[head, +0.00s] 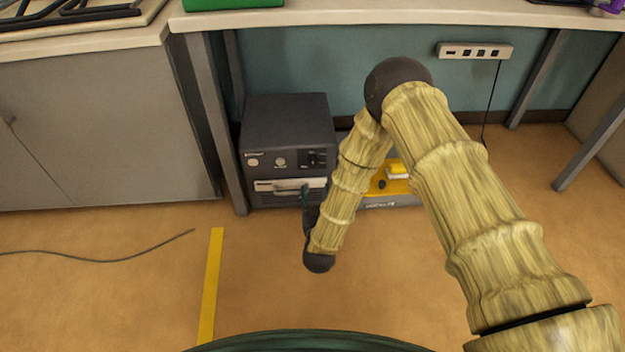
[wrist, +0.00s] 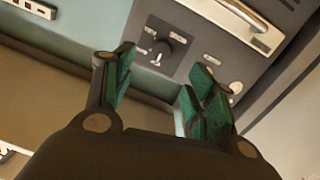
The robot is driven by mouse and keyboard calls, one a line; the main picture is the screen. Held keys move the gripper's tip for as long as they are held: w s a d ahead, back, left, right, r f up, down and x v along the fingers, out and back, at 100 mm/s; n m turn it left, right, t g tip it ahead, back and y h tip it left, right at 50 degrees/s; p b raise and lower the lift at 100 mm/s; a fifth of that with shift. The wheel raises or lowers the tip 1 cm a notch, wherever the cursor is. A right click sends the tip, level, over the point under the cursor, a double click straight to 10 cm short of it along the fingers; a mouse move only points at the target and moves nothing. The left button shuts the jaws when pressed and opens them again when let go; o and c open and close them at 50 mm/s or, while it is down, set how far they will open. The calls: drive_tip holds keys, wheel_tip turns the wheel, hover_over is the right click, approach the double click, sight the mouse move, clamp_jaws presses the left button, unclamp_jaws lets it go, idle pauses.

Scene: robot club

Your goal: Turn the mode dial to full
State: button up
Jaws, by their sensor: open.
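The dark machine (head: 287,120) stands on the floor under the bench. Its mode dial (head: 314,158) is at the upper right of its front. In the wrist view, where the machine appears roughly upside down, the black dial (wrist: 155,50) has a pale pointer mark and small labels around it, too small to read. My gripper (head: 306,193) is mostly hidden by my arm in the head view, in front of the machine's lower front. In the wrist view my gripper (wrist: 160,83) has its green-padded fingers spread. The dial shows beyond the gap between them, apart from both.
Pale round buttons (head: 253,162) sit left of the dial, and a drawer handle (head: 290,185) below. A yellow-topped unit (head: 397,186) stands to the right. A bench leg (head: 217,125) stands close left. A power strip (head: 475,51) is on the wall. The floor in front is mostly open.

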sight(312, 165)
drive_tip(key=shift+t, duration=0.4)
drive_tip(key=w+b, duration=0.1)
drive_tip(key=w, duration=0.3)
drive_tip(key=w+a+b, duration=0.1)
drive_tip(key=w+b, duration=0.1)
drive_tip(key=w, duration=0.2)
drive_tip(key=w+b, duration=0.2)
drive_tip(key=w, duration=0.1)
drive_tip(key=shift+w+a+f, duration=0.15)
drive_tip(key=shift+w+a, duration=0.15)
drive_tip(key=shift+w, duration=0.1)
drive_tip(key=shift+c, duration=0.5)
drive_tip(key=c, duration=1)
